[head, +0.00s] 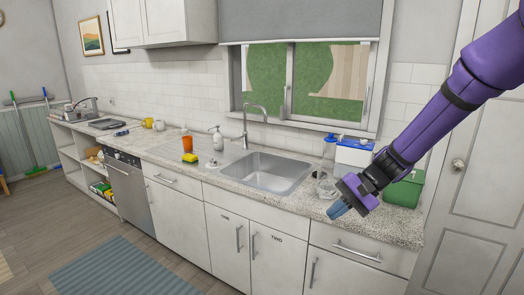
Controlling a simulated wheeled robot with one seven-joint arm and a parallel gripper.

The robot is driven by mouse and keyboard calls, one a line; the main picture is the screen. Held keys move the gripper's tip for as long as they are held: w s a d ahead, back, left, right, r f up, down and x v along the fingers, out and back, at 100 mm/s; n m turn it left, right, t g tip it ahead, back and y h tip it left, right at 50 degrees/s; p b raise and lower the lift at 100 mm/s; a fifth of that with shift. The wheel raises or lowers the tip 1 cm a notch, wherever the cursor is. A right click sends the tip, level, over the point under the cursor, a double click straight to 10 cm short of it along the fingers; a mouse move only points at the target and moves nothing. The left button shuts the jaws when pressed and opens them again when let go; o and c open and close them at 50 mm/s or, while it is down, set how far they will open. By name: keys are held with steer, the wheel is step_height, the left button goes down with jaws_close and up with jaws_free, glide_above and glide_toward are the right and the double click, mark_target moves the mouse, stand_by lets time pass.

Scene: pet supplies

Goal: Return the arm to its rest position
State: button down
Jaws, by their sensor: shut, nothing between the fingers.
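My purple arm (440,110) reaches in from the upper right in the head view. My gripper (338,209) is at its lower end, pointing down and left, with blue-grey fingers shut and empty. It shows over the front edge of the right end of the counter. I cannot tell how high above the surface it is.
The speckled counter (292,207) runs along the wall with a sink (265,172) and faucet (246,118). Beside the gripper are a green container (406,190), a white box with a blue lid (354,152) and clear glassware (326,187).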

steer(key=s+d+r+n+t+h, duration=0.1)
steer(key=s+d+r+t+h, duration=0.1)
steer(key=s, duration=0.6)
steer(key=s+d+r+n+t+h, duration=0.1)
steer(key=s+d+r+h, duration=0.3)
steer(key=s+r, duration=0.5)
steer(key=s+d+r+n+t+h, duration=0.2)
steer(key=s+d+r, duration=0.3)
steer(key=s, duration=0.3)
steer(key=shift+s+d+r+t+h, duration=0.2)
steer(key=shift+d+r+t+h, duration=0.2)
steer(key=shift+d+t+h, duration=0.35)
steer(key=shift+a, duration=0.1)
